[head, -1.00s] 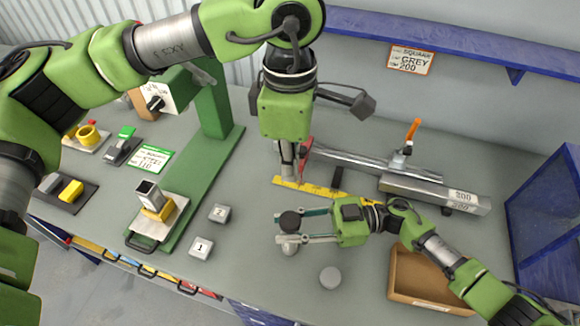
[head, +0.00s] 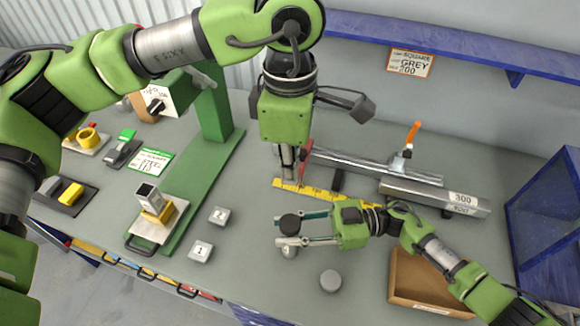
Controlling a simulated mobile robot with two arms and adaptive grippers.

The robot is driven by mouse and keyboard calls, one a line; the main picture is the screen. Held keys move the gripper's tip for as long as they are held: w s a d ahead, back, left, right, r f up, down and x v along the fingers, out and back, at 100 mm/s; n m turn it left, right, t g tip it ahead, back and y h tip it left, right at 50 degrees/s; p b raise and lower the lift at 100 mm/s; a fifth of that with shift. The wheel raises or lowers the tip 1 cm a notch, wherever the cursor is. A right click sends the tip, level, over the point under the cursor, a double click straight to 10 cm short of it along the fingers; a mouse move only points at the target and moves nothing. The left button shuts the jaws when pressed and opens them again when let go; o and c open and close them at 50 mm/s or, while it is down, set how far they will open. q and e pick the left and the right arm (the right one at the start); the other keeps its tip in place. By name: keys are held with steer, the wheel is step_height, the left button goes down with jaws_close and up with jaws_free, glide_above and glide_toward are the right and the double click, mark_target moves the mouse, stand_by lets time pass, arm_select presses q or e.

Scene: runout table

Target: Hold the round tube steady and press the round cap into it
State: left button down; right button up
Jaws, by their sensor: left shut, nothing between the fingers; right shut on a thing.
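The round tube (head: 289,252) is a short pale grey piece with a dark round top, below the centre of the head view. My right gripper (head: 290,228) reaches in from the right and is shut on it, one finger on each side. I cannot tell whether the dark top is a seated cap or the tube's open mouth. A loose grey round piece (head: 330,280), which looks like a round cap, lies on the table to the lower right of the tube. My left gripper (head: 287,178) points down, shut and empty, above and behind the tube near a yellow rule.
The yellow rule (head: 318,191), steel bars (head: 425,193) and an orange-handled clamp (head: 410,140) lie behind. A brown tray (head: 400,285) is at right. Two numbered blocks (head: 201,251) and a green press with a square tube (head: 147,195) stand left.

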arm_select(q)
steer(key=m, duration=0.9)
glide_above(290, 223)
step_height(290, 223, down, 8)
steer(key=shift+f, duration=2.9)
steer(key=shift+f, duration=0.55)
steer(key=shift+r, duration=3.55)
